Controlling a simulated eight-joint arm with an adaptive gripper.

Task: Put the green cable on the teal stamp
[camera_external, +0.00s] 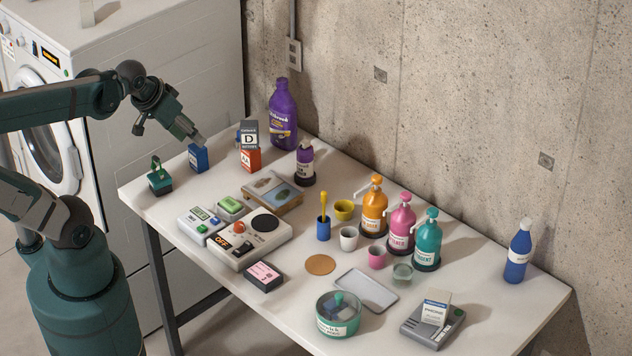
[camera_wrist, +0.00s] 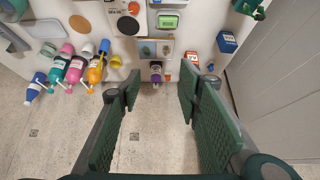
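A small dark teal block, which looks like the teal stamp (camera_external: 160,184), stands at the table's far left corner. A bright green thin looped piece, which looks like the green cable (camera_external: 155,164), shows on top of it. I cannot tell exactly how it rests there. Both are partly cut off at the top right of the wrist view, where green shows on the teal block (camera_wrist: 250,9). My gripper (camera_external: 197,138) is raised above the table's left end, to the right of and above the stamp. In the wrist view my gripper (camera_wrist: 158,85) is open, with nothing between its fingers.
A blue box (camera_external: 198,158), red box (camera_external: 250,159) and purple bottle (camera_external: 284,115) stand near my gripper. A scale (camera_external: 201,225) and a larger device (camera_external: 249,241) lie at mid-table. Pump bottles (camera_external: 401,229) and cups stand further right. A concrete wall (camera_external: 470,90) rises behind.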

